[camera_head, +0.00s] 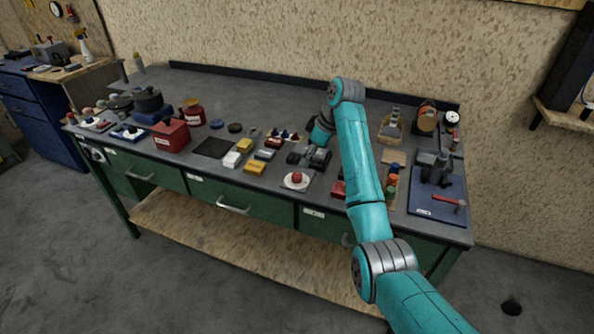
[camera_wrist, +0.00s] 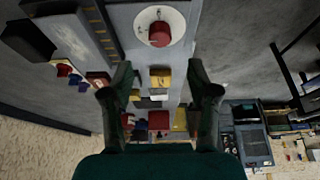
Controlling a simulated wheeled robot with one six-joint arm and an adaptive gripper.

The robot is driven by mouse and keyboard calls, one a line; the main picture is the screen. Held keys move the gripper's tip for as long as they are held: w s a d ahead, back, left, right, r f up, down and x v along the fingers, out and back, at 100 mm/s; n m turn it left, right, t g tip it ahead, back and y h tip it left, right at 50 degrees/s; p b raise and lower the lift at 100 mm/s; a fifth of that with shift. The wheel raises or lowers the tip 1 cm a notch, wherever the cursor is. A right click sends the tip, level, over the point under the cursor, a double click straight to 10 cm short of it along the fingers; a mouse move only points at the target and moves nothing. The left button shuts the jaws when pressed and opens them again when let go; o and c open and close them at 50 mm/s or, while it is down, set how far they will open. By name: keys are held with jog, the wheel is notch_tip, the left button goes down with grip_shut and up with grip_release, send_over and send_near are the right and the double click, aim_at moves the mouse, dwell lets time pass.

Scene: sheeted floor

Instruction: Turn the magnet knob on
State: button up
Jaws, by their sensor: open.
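A red round knob (camera_head: 297,177) sits on a white disc on a grey base near the front edge of the workbench. In the wrist view the knob (camera_wrist: 160,34) shows at the top centre with its white disc (camera_wrist: 143,20) around it. It lies beyond my fingertips, roughly midway between their lines. My gripper (camera_head: 309,158) is just behind the knob over the bench. In the wrist view my gripper (camera_wrist: 160,68) is open, with nothing held between its fingers. It appears apart from the knob. I cannot read any marking on the disc.
Yellow and white blocks (camera_head: 255,167) lie left of the knob. A red box (camera_head: 170,136) stands farther left. A blue mat (camera_head: 424,203) with a red-handled hammer (camera_head: 449,200) is at the right. A dark flat pad (camera_head: 213,147) lies on the bench.

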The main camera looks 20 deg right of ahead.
aim_at(297, 175)
jog(key=x, duration=0.9)
jog(key=shift+d+f, duration=0.1)
grip_shut()
